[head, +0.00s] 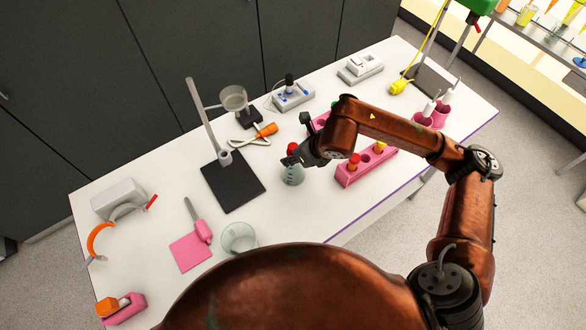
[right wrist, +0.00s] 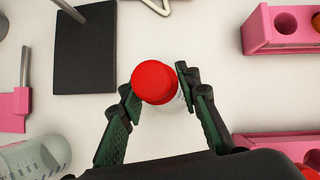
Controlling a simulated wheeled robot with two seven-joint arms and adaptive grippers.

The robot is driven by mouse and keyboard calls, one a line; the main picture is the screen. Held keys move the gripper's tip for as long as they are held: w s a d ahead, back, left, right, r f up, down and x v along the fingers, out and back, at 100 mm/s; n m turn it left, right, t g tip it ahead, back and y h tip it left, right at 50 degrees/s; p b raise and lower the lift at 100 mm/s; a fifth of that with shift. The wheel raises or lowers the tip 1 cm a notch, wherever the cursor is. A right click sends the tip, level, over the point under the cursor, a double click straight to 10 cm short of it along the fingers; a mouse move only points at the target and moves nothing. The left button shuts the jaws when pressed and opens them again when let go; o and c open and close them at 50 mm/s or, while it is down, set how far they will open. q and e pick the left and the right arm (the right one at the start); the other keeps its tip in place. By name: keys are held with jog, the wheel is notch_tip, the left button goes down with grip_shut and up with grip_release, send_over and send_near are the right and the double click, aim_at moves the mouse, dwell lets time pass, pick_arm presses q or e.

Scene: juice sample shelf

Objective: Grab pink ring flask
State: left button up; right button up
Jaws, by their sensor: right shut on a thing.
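My right gripper (head: 296,159) reaches over the table from the right. In the right wrist view its two fingers (right wrist: 157,92) are closed around a red-capped vial (right wrist: 155,83). The vial's red cap also shows beside the gripper in the head view (head: 292,148). A glass vessel with markings also shows at the lower left of the right wrist view (right wrist: 35,156). I cannot make out a pink ring on either. My left gripper is not in view.
A pink rack (head: 350,180) with red- and yellow-capped vials stands right of the flask. A stand with a black base (head: 233,181) is to its left. A glass beaker (head: 239,238) and a pink square (head: 190,252) lie nearer the front. The white table (head: 305,213) is bare in front of the flask.

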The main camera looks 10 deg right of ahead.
grip_shut()
jog(key=shift+r, duration=0.2)
dwell(0.5)
